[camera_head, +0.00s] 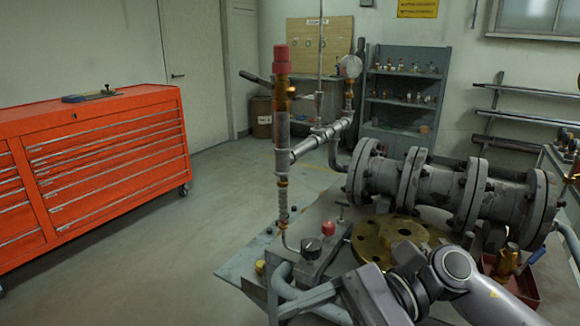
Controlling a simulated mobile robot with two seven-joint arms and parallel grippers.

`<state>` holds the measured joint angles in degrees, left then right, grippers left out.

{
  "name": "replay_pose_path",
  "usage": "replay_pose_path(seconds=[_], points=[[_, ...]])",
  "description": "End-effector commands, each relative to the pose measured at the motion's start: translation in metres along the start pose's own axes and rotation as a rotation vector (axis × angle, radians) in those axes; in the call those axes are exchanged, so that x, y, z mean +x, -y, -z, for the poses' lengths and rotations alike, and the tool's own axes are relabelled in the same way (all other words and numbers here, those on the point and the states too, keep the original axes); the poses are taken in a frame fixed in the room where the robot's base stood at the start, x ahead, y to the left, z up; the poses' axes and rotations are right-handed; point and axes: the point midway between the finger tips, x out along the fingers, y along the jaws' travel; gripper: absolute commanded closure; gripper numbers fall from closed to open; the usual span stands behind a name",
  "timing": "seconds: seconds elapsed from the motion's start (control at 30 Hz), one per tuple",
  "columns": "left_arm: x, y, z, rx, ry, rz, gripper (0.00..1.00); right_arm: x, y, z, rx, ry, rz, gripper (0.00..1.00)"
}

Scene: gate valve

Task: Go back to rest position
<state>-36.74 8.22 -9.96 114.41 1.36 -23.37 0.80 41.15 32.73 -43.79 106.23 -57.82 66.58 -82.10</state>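My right arm enters from the lower right and bends left over the front of the workbench (240,268). The grey end of my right gripper (308,299) seems to show at the bottom, by the bench's front; its fingertips are not clear, so I cannot tell if it is open or shut. It appears to hold nothing. My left arm and gripper are out of view. A large grey flanged valve body (435,190) lies on the bench, with a brass flange (385,238) in front of it.
A vertical pipe with a red cap (282,60) stands beside the bench's left part. A small block with a red knob (328,229) sits near the arm. A red tray (520,285) is at right. A red tool cabinet (100,165) stands left, with clear floor between.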

Motion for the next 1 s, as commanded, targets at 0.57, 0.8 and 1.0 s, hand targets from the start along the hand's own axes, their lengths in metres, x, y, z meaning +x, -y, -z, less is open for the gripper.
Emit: replay_pose_path(seconds=[0.57, 0.8, 1.0], points=[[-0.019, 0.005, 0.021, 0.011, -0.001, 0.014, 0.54, -0.071, 0.045, 0.048, 1.512, 1.194, 0.675, 0.28], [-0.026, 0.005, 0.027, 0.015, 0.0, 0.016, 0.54, -0.108, -0.025, 0.147, 2.102, 1.817, 0.898, 0.28], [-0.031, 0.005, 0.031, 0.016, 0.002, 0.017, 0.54, -0.111, -0.126, 0.212, -1.842, -1.824, -0.813, 0.28]])
